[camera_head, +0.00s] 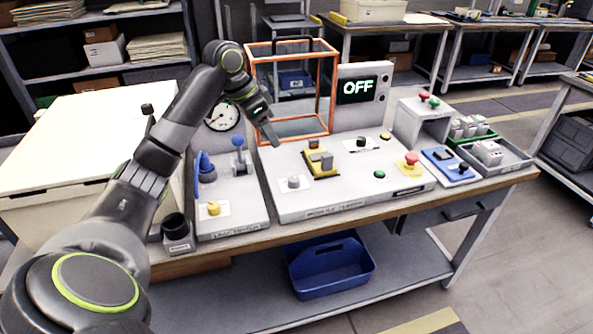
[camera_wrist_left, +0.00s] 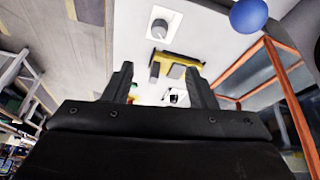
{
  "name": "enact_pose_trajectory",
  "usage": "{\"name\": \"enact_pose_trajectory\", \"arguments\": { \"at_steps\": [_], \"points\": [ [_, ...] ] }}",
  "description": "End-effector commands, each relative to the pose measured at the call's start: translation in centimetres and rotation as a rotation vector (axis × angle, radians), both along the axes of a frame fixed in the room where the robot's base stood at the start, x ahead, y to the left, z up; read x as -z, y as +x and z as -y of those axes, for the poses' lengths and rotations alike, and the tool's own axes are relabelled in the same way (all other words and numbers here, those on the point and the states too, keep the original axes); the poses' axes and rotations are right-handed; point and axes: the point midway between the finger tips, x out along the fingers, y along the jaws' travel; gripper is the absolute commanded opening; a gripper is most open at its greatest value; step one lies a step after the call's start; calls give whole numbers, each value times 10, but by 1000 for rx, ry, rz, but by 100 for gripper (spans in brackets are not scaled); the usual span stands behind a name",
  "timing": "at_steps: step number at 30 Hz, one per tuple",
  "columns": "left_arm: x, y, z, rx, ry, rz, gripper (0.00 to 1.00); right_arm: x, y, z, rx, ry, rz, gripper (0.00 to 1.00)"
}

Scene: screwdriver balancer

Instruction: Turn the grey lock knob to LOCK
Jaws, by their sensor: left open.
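The grey lock knob (camera_head: 293,182) sits on a small white plate at the front left of the light grey panel. It also shows near the top of the left wrist view (camera_wrist_left: 160,27). The marks on its plate are too small to read. My left gripper (camera_head: 273,138) is above the panel, behind the knob and apart from it, near the orange frame. In the left wrist view its two fingers (camera_wrist_left: 160,80) stand apart with nothing between them. My right gripper is not in view.
A yellow fixture with grey blocks (camera_head: 320,162) stands right of the knob. A blue-ball lever (camera_head: 238,143) stands on the left panel. The orange frame (camera_head: 335,85) rises behind; a display (camera_head: 358,90) reads OFF. A red button (camera_head: 411,158) is farther right.

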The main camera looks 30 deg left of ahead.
Motion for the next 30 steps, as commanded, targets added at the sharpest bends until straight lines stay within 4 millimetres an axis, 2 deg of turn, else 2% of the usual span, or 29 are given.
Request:
{"name": "enact_pose_trajectory", "arguments": {
  "at_steps": [3, 7, 11, 18, 24, 30],
  "points": [
    [22, 6, 7, 2, -5, -3, 52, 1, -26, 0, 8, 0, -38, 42],
    [49, 15, 14, 1, -5, -3, 52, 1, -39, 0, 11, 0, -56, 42],
    [76, 24, 20, 1, -5, -4, 52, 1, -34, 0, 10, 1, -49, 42],
    [121, 39, 31, 1, -3, -3, 52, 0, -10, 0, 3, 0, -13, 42],
    [143, 47, 36, 0, -1, 0, 52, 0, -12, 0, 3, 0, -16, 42],
    [150, 50, 37, 0, 1, 0, 52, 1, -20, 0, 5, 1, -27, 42]
  ]
}}
